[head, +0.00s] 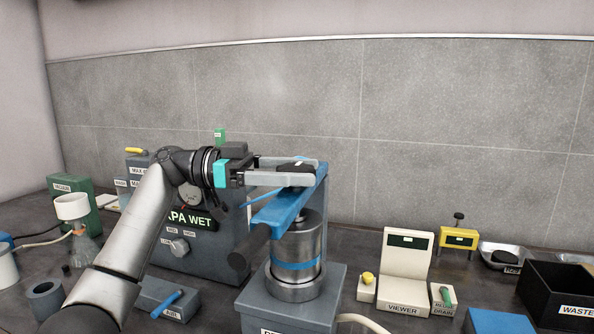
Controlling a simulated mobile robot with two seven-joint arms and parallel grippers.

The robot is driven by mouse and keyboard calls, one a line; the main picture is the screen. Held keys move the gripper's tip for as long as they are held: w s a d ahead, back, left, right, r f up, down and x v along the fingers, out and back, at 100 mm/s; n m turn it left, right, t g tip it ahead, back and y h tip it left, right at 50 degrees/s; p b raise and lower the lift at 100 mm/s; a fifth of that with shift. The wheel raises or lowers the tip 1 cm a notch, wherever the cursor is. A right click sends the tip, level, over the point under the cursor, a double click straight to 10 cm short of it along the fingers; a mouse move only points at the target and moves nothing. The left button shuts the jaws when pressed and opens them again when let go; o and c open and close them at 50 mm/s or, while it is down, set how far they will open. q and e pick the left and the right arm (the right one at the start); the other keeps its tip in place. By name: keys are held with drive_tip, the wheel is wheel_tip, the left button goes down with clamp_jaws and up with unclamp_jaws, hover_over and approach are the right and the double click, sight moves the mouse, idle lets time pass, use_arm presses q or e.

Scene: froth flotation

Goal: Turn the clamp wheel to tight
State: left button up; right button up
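A steel pot (298,248) with a blue band stands on a grey machine base (290,303). A blue clamp arm (285,210) reaches over its top. A black part (297,167), seemingly the clamp wheel, shows above the clamp between the fingers of my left gripper (285,170). The two light grey fingers are apart, one on the far side of it and one on the near side. Whether they press on it is not clear. The fingers hide much of the wheel, and no tightness mark is readable. My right gripper is not in view.
A grey box with a lit "WET" display (193,218) stands behind my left arm. A cream viewer (405,270), a yellow device (459,238) and a black waste bin (555,300) stand at right. A flask with a white funnel (72,207) is at left.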

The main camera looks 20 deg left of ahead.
use_arm(q)
drive_tip(key=shift+o, duration=0.9)
drive_tip(key=s+a, duration=0.2)
drive_tip(key=a, duration=1.3)
drive_tip(key=shift+s, duration=0.15)
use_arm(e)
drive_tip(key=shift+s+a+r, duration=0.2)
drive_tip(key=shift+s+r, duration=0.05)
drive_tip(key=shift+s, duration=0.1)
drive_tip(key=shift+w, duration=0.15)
